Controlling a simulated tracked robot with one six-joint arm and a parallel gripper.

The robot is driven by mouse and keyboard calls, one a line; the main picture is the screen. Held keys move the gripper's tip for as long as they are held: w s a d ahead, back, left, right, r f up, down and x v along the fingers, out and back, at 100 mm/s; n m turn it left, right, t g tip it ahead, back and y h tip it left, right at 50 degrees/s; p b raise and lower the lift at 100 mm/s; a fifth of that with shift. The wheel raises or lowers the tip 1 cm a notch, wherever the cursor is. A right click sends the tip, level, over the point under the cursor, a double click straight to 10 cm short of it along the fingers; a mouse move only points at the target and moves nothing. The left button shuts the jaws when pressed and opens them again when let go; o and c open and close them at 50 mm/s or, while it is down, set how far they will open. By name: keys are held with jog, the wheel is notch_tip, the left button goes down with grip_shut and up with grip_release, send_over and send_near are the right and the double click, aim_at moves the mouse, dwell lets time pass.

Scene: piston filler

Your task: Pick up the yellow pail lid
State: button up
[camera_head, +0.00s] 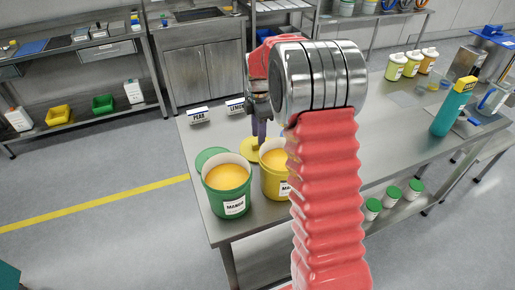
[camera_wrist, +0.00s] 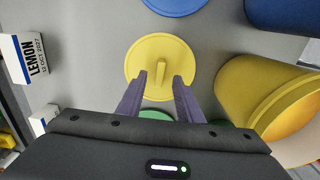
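The yellow pail lid (camera_wrist: 145,55) lies flat on the steel table, with a raised grip bar (camera_wrist: 160,72) across its middle. In the head view the lid (camera_head: 248,149) is behind the yellow pail and partly hidden by my gripper (camera_head: 260,136). In the wrist view my gripper (camera_wrist: 159,77) is open, its two dark fingers pointing at the lid with the bar between their tips in the picture. I see no contact, and the exact height of the fingertips above the lid is hard to tell. Nothing is held.
The open yellow pail (camera_wrist: 240,85) stands close on the right, with a blue pail (camera_wrist: 285,15) beyond. A blue lid (camera_wrist: 175,4) and a green lid (camera_wrist: 156,114) lie near. A green pail (camera_head: 227,196) stands front left. LEMON (camera_head: 235,106) and PEAR (camera_head: 198,115) signs stand along the edge.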

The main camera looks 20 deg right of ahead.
jog(key=shift+f, duration=1.35)
jog(key=shift+c, duration=0.4)
grip_shut()
